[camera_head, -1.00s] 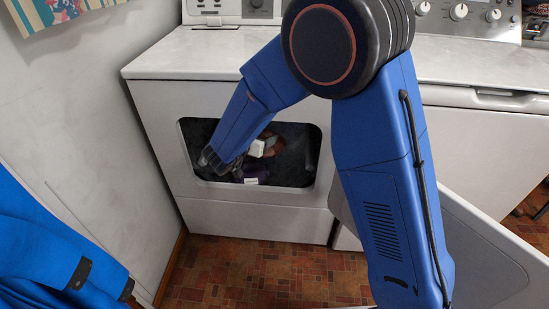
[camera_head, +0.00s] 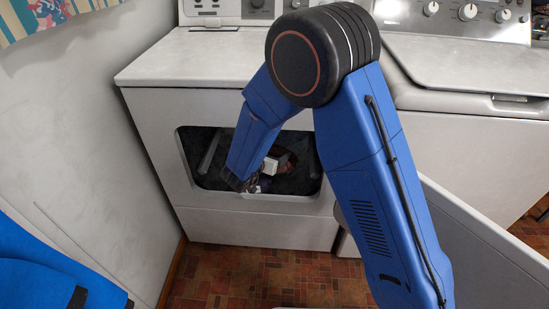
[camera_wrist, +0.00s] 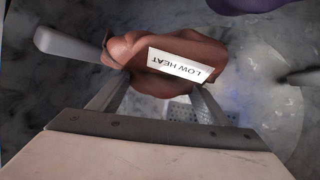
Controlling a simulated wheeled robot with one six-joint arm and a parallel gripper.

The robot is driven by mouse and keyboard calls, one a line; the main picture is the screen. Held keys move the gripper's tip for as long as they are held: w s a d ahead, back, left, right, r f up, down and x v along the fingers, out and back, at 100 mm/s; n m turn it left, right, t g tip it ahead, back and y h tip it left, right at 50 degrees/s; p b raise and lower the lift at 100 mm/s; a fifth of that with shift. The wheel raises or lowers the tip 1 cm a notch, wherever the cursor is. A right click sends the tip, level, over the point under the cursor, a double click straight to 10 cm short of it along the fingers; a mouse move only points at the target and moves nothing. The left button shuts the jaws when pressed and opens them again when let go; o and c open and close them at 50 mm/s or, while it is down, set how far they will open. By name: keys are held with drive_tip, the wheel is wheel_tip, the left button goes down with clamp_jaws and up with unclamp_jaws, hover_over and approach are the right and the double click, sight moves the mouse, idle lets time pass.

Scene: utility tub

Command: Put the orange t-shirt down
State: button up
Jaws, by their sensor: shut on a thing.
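The orange t-shirt (camera_wrist: 165,50), a crumpled brownish-orange bundle with a white "LOW HEAT" label, is between the fingers of my gripper (camera_wrist: 160,90) in the wrist view. My gripper is shut on it. In the head view, the t-shirt (camera_head: 284,160) shows as a small patch inside the front-loading machine (camera_head: 150,150), just right of my forearm. My arm reaches through the open front into the dark drum (camera_head: 300,182). Most of my gripper is hard to make out there. Whether the t-shirt touches the drum wall is unclear.
A purple cloth (camera_wrist: 245,4) lies in the drum at the top edge of the wrist view. A grey drum fin (camera_wrist: 70,45) is left of the t-shirt. The open door (camera_head: 480,245) stands at the right. The tiled floor (camera_head: 260,275) in front is clear.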

drive_tip(key=shift+f, duration=1.2)
drive_tip(key=shift+f, duration=0.45)
drive_tip(key=o, duration=1.5)
drive_tip(key=shift+r, duration=0.25)
drive_tip(key=v, duration=1.2)
drive_tip(key=shift+r, duration=0.2)
drive_tip(key=shift+a, duration=0.1)
